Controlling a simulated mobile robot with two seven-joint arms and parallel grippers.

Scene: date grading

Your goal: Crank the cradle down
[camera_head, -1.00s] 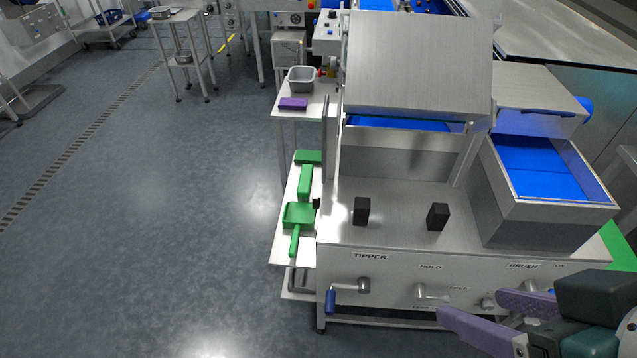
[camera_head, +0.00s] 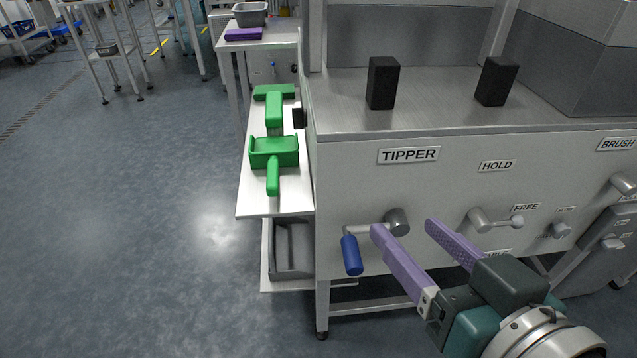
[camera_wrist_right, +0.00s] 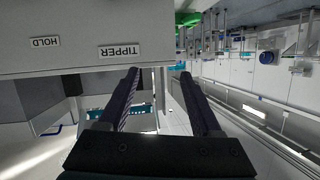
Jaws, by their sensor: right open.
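The tipper crank (camera_head: 393,224) sticks out of the machine's front panel below the TIPPER label (camera_head: 409,155). Its blue handle (camera_head: 352,255) hangs down at the left end of the crank arm. My right gripper (camera_head: 403,226) is open and empty, with its purple fingers pointing up and left. One finger reaches close to the crank arm in the head view; I cannot tell whether it touches. In the right wrist view the open fingers (camera_wrist_right: 160,72) show with nothing between them, and the crank is not visible there. The cradle cannot be made out. My left gripper is not in view.
A HOLD/FREE lever (camera_head: 495,221) sits right of the crank. Two black blocks (camera_head: 382,83) stand on the machine top. Green scoops (camera_head: 274,152) lie on the white side shelf (camera_head: 250,203), above a grey bin (camera_head: 291,250).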

